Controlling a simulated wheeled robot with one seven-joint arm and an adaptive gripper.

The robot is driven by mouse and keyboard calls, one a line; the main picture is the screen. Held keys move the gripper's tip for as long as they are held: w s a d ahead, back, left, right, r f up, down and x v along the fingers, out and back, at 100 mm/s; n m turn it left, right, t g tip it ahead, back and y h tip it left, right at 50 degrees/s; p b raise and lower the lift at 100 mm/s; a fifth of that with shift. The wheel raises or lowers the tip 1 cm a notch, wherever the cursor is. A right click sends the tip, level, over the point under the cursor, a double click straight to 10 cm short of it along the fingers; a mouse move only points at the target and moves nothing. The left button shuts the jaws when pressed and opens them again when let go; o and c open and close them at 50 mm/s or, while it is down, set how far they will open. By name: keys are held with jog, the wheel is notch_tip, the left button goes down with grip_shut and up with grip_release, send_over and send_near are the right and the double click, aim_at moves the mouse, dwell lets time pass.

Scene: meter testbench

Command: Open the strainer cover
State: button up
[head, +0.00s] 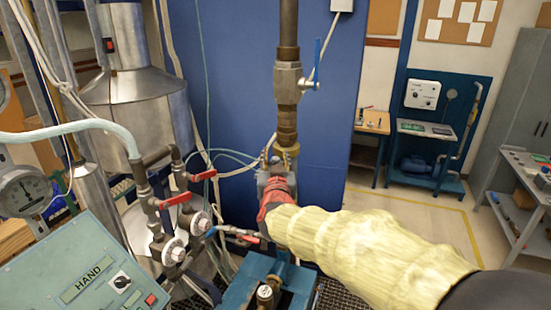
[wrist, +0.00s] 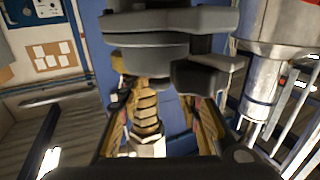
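I cannot pick out the strainer cover for certain. In the wrist view a dark grey body with a round, stepped disc (wrist: 147,55) fills the top, close in front of my gripper (wrist: 160,100). My fingers stand apart, one on each side of a stepped brass fitting (wrist: 146,108); I see no clear contact with it. In the head view my sleeved arm reaches in from the lower right to the fittings below the vertical pipe (head: 288,75). The arm and its red end part hide most of the contact area, and the fingertips are not clear there.
A blue-handled valve (head: 289,82) sits on the pipe above. Red-handled valves (head: 176,200) and a pressure gauge (head: 25,192) stand at left, with a green control panel (head: 90,275) in front. A blue panel (head: 330,130) stands behind. The floor at right is fairly clear.

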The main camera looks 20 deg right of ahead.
jog(key=shift+c, duration=0.3)
jog(key=c, duration=0.7)
grip_shut()
